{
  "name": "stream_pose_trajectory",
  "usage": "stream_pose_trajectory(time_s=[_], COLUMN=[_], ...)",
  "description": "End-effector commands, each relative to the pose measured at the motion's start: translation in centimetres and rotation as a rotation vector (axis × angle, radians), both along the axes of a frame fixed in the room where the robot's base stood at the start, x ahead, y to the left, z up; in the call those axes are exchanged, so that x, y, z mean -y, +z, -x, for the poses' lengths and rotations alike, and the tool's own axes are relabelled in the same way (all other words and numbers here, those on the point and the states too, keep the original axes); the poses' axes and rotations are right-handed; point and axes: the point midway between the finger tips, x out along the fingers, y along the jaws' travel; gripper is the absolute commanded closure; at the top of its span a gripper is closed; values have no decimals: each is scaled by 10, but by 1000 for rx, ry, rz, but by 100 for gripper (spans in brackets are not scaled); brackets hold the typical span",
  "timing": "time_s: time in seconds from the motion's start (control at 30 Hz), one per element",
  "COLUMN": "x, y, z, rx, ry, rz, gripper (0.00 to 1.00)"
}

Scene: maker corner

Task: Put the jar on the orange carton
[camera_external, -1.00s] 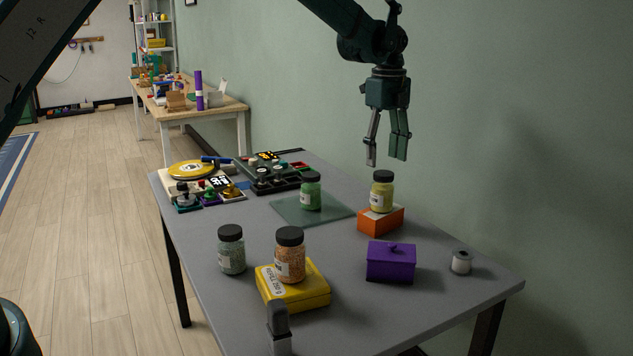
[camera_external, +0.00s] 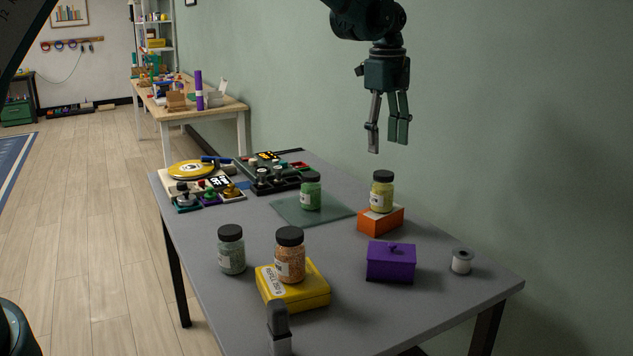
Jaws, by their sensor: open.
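A jar with yellow contents and a black lid (camera_external: 382,192) stands upright on the orange carton (camera_external: 381,220), right of the table's middle. Other black-lidded jars are in view: a green one (camera_external: 311,192) on a glassy mat, a grey-green one (camera_external: 231,250) on the bare table, and an orange-brown one (camera_external: 290,256) on a yellow box. My gripper (camera_external: 388,146) is open and empty, pointing down in the air above the yellow jar, with a clear gap between them.
The yellow box (camera_external: 312,293) is at the front. A purple lidded box (camera_external: 391,264) and a small spool (camera_external: 461,262) are at the right. The table's middle is clear.

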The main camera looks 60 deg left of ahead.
Motion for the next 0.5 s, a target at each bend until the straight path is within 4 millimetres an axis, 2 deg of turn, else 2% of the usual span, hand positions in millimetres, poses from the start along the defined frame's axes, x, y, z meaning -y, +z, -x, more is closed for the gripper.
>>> stream_pose_trajectory(time_s=[0.1,0.5], x=[16,63], y=[24,92], z=[14,67], rx=[22,97], ry=[46,213], rz=[-3,0], gripper=[45,45])
